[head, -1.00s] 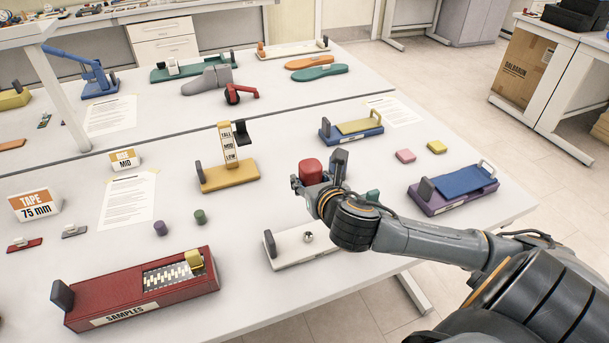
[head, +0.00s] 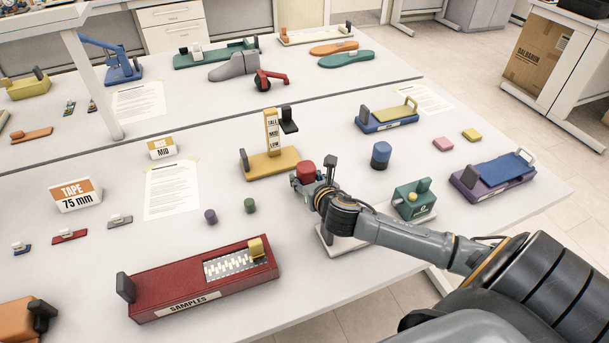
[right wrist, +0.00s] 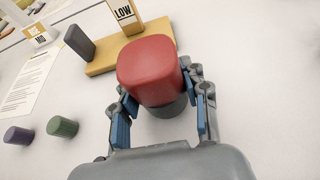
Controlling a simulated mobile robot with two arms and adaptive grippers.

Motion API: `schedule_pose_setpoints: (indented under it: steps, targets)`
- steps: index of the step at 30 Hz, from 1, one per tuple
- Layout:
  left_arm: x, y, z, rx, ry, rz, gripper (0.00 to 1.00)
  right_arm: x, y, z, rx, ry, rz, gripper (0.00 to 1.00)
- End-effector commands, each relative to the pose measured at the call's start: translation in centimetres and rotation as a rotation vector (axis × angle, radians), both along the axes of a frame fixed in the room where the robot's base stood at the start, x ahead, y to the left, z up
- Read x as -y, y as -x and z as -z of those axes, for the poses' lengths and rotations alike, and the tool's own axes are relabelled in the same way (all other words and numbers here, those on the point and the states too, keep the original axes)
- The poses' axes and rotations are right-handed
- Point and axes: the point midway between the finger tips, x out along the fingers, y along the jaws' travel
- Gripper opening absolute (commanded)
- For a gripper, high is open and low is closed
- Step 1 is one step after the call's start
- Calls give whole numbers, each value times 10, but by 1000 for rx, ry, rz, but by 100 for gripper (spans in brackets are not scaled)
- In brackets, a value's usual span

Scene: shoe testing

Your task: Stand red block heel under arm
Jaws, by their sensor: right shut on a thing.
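The red block heel (head: 307,171) is upright between the fingers of my right gripper (head: 316,188), just right of the yellow height gauge. In the right wrist view, the red heel (right wrist: 150,68) with its dark lower end (right wrist: 163,109) sits between both blue-padded fingers (right wrist: 160,108). I cannot tell whether it touches the table. The gauge has a yellow base (head: 268,163), an upright marked TALL, MID and LOW (head: 272,130), and a black arm (head: 288,120) sticking out right at the upper part. The heel is in front of and below this arm, not clearly under it. My left gripper is out of view.
A white plate (head: 336,242) lies partly under my arm. Purple (head: 210,216) and green (head: 250,205) cylinders and the red samples box (head: 170,285) are nearer.

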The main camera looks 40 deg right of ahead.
Motion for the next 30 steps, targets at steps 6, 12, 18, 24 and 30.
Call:
schedule_pose_setpoints:
  steps: [6,12,18,24,30]
  targets:
    - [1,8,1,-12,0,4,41,-1,0,1,-2,-2,-1,13]
    - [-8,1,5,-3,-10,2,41,1,-8,3,-1,-1,0,13]
    - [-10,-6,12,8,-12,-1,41,5,-26,2,0,-1,-1,13]
    - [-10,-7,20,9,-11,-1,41,9,-43,2,1,-2,0,13]
    - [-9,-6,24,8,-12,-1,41,12,-53,2,-2,-2,-1,13]
